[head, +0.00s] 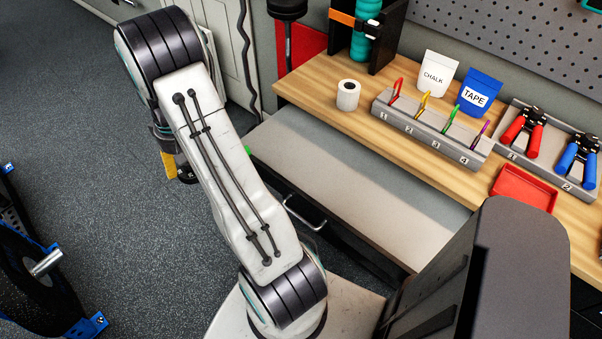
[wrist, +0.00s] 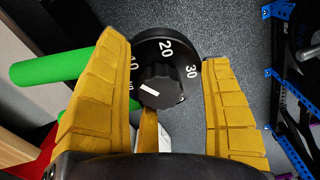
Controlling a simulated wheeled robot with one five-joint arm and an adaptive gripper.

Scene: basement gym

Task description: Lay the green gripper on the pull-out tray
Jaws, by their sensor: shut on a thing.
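The green gripper, a hand exerciser with a green handle (wrist: 45,68) and a black dial numbered 10, 20 and 30 (wrist: 178,55), is between the yellow fingers of my gripper (wrist: 163,58) in the wrist view. My gripper is shut on it, over or beside the floor. In the head view my arm hides most of both; a yellow finger (head: 170,165) and a bit of green (head: 248,150) show. The pull-out tray (head: 350,175), a bare pale surface below the wooden bench top, is to the right of my gripper.
The wooden bench top (head: 320,88) above the tray holds a tape roll (head: 348,95), chalk and tape pouches, a numbered rack of coloured clips (head: 430,130), red and blue hand grippers and a red dish (head: 523,187). A weight plate rack (head: 45,265) stands left on the floor.

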